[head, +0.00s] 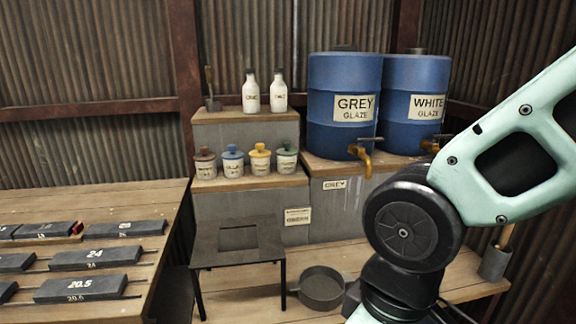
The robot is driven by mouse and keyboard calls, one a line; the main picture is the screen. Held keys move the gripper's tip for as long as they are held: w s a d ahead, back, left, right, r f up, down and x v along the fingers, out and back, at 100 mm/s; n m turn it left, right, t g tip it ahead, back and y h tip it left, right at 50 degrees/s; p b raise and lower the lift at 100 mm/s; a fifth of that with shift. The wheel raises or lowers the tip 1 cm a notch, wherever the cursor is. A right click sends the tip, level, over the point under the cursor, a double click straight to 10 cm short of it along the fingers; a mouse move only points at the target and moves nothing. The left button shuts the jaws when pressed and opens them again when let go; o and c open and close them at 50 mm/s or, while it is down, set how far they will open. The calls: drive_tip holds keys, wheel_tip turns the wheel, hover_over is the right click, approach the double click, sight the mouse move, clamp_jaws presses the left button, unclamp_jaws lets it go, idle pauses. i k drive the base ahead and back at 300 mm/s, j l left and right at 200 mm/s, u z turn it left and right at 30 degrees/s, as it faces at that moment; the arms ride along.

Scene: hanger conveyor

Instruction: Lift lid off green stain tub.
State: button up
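The green stain tub (286,163) is a small pale pot with a label. It stands at the right end of a row of stain tubs on the lower wooden step. Its dark green lid (287,147), with a knob on top, sits on it. My gripper is out of view. Only my mint-green arm and its dark joint show at the right, apart from the tub and in front of the shelf's right part.
Yellow (260,160), blue (232,161) and brown (205,163) lidded tubs stand close on the left. Two white bottles (251,92) are above. A blue grey-glaze drum (344,82) with a tap is at the right. A dark stand (238,256) and round pan (321,288) are below.

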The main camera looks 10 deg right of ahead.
sight(287, 150)
drive_tip(key=i+l+u, duration=0.2)
drive_tip(key=i+l, duration=0.15)
drive_tip(key=i, duration=0.15)
drive_tip(key=i+l+u, duration=0.2)
drive_tip(key=i+l, duration=0.2)
drive_tip(key=i, duration=0.05)
